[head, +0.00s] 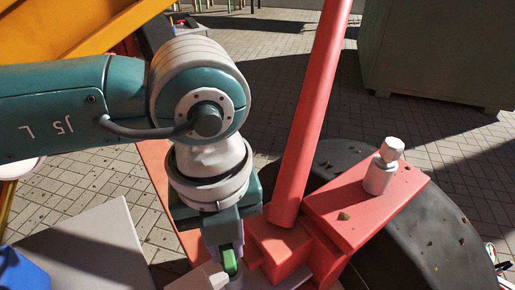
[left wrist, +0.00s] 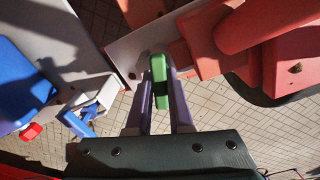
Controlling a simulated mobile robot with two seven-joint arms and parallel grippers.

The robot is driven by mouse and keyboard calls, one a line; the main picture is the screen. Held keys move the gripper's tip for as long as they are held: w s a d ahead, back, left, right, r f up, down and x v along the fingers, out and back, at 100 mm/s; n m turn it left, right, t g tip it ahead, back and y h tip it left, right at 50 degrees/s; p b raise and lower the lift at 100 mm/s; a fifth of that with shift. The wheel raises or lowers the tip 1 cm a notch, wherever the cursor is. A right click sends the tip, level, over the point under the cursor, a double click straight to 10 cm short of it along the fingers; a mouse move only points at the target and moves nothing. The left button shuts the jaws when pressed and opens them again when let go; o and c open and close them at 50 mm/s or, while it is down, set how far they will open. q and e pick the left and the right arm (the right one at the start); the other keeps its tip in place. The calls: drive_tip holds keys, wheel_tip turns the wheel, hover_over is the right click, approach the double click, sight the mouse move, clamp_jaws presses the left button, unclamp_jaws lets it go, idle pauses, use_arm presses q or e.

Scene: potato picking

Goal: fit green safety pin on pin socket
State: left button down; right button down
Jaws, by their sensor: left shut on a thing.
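The green safety pin (head: 230,262) shows at the tip of my left gripper (head: 230,254) in the head view. In the left wrist view the green pin (left wrist: 158,80) stands between the two fingers of my left gripper (left wrist: 159,92), which is shut on it. Its far end is over a grey metal plate (left wrist: 133,56) beside red metalwork. The pin socket is not clearly visible; the pin and fingers cover that spot, and I cannot tell whether the pin touches it. My right gripper is in neither view.
A red frame (head: 345,205) with a slanted red post (head: 312,110) stands right of my left gripper. A grey box top (head: 85,250) and blue object (head: 20,270) are at lower left.

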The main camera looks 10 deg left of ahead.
use_arm(q)
drive_tip(key=shift+f+b, duration=0.55)
drive_tip(key=shift+f, duration=0.2)
drive_tip(key=c, duration=0.7)
unclamp_jaws()
drive_tip(key=shift+r, duration=0.1)
drive_tip(key=shift+c, duration=0.2)
wheel_tip(320, 180, up, 10)
drive_tip(key=p, duration=0.3)
